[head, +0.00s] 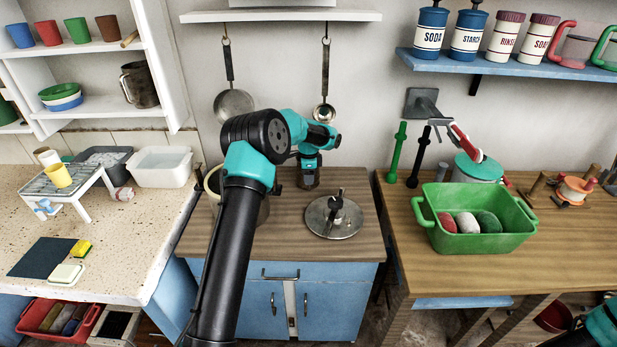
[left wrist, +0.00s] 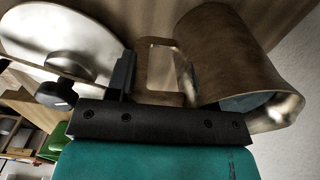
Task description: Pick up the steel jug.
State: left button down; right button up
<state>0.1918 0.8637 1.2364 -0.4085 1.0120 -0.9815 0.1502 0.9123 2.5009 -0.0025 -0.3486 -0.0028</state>
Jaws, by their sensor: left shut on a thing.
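The steel jug (left wrist: 222,50) shows large in the left wrist view, a shiny metal cylinder with a squared handle (left wrist: 150,98). My left gripper (head: 309,170) is shut on the jug, at its handle. In the head view the gripper is over the back of the wooden counter, and the jug there is mostly hidden by the gripper. I cannot tell whether the jug's base touches the counter. My right gripper is out of view; only a bit of that arm shows at the lower right.
A round steel lid with a dark knob (head: 333,216) lies in front of the gripper. A pale pot (head: 213,181) is partly hidden behind my left arm. Another metal jug (head: 139,86) stands on the left shelf. A green basin (head: 478,241) sits on the right table. Utensils hang behind.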

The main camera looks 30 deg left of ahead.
pick_arm(q)
notch_tip(320, 180, up, 9)
jog(key=shift+r, duration=0.15)
jog(key=shift+r, duration=0.1)
dwell(0.7)
